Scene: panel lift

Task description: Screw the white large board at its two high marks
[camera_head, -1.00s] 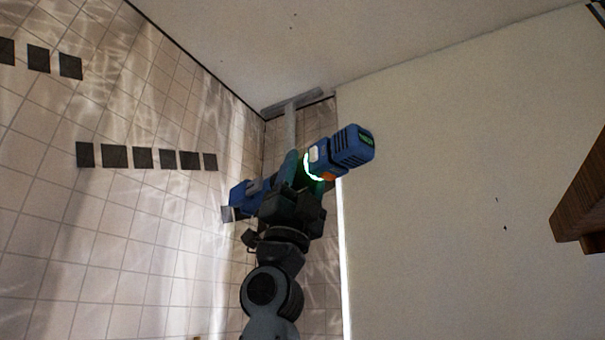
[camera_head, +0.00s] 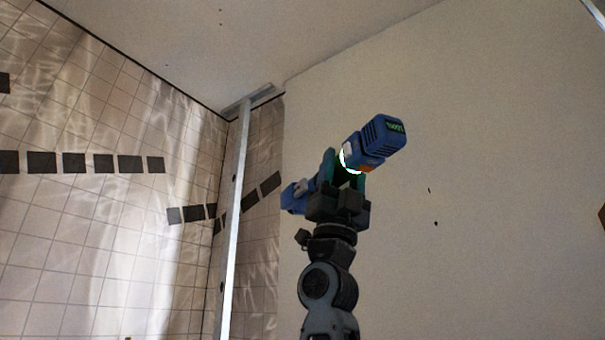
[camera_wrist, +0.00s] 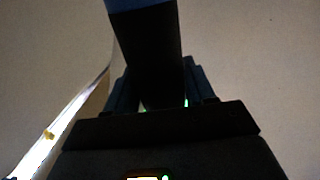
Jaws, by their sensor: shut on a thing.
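A large pale flat board (camera_head: 490,130) fills the right of the head view. It has two small dark marks (camera_head: 436,223) right of my arm, one just above the other. My gripper (camera_head: 343,180) is shut on a blue power driver (camera_head: 378,142) with a dark vented rear end and a lit green panel. The driver lies across the jaws, its other blue end (camera_head: 297,196) pointing left, in front of the board's left part. In the wrist view the dark driver body (camera_wrist: 150,50) blocks the middle. I cannot tell whether its tip touches anything.
A pale upright metal post (camera_head: 236,210) with a crossbar (camera_head: 252,99) stands left of the board. A tiled wall (camera_head: 80,230) with dark square tiles is farther left. The ceiling (camera_head: 270,40) is above. A brown edge (camera_head: 602,217) shows at far right. The wrist view shows a small yellow thing (camera_wrist: 48,135).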

